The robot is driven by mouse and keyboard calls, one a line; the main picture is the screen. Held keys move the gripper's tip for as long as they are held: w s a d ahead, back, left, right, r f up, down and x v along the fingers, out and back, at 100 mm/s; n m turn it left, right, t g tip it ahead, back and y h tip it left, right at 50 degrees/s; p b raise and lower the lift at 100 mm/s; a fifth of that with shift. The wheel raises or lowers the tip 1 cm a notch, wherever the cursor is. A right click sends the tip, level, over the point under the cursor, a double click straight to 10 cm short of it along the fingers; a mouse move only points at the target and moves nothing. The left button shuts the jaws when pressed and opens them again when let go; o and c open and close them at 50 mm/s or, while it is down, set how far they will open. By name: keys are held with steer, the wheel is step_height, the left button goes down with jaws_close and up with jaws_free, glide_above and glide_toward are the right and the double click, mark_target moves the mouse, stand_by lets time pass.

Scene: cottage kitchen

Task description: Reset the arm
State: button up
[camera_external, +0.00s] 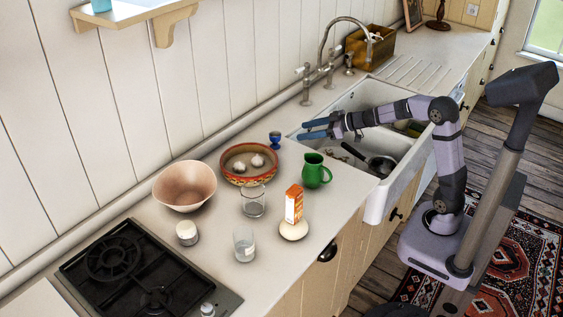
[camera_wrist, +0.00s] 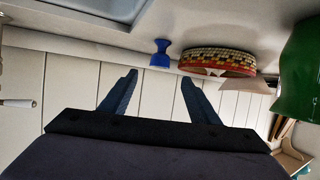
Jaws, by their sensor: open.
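My gripper (camera_external: 316,128) is open and empty, held out level above the counter's edge by the sink. Its two blue fingers stand well apart in the wrist view (camera_wrist: 158,82), with only the panelled wall between them. The wrist picture is upside down. My arm reaches left over the white sink (camera_external: 357,98) from its base on the right. A green jug (camera_external: 314,171) stands on the counter below the gripper; the jug also shows at the right edge of the wrist view (camera_wrist: 299,75).
A blue egg cup (camera_external: 275,140), a patterned bowl (camera_external: 235,163) with garlic, a pink bowl (camera_external: 184,186), glasses and an orange carton (camera_external: 294,204) stand on the counter. The sink holds a pan (camera_external: 381,166). The tap (camera_external: 328,55) rises behind the sink. A hob (camera_external: 125,270) is at the lower left.

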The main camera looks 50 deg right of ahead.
steer(key=shift+s+d+r, duration=0.1)
stand_by(0.3)
steer(key=s+d+r+m+g+h+p, duration=0.25)
steer(key=s+p, duration=0.25)
steer(key=p, duration=0.3)
steer(key=s+d+r+m+g+h+p, duration=0.1)
steer(key=s+d+r+m+h+p, duration=0.15)
steer(key=s+r+h+p, duration=0.4)
steer(key=s+a+g+y+p, duration=0.1)
steer(key=s+a+g+p, duration=0.2)
steer(key=s, duration=0.5)
steer(key=s+a+g+y+p, duration=0.1)
steer(key=s+g+y+p, duration=0.15)
steer(key=s+p, duration=0.4)
steer(key=s+a+g+y+p, duration=0.1)
steer(key=s+a+g+p, duration=0.25)
steer(key=s, duration=0.55)
steer(key=shift+n+h, duration=0.25)
steer(key=shift+n, duration=0.05)
steer(key=f+b, duration=0.3)
steer(key=d+f+b, duration=0.1)
steer(key=f+b, duration=0.1)
steer(key=shift+w+f, duration=0.1)
steer(key=shift+w, duration=0.1)
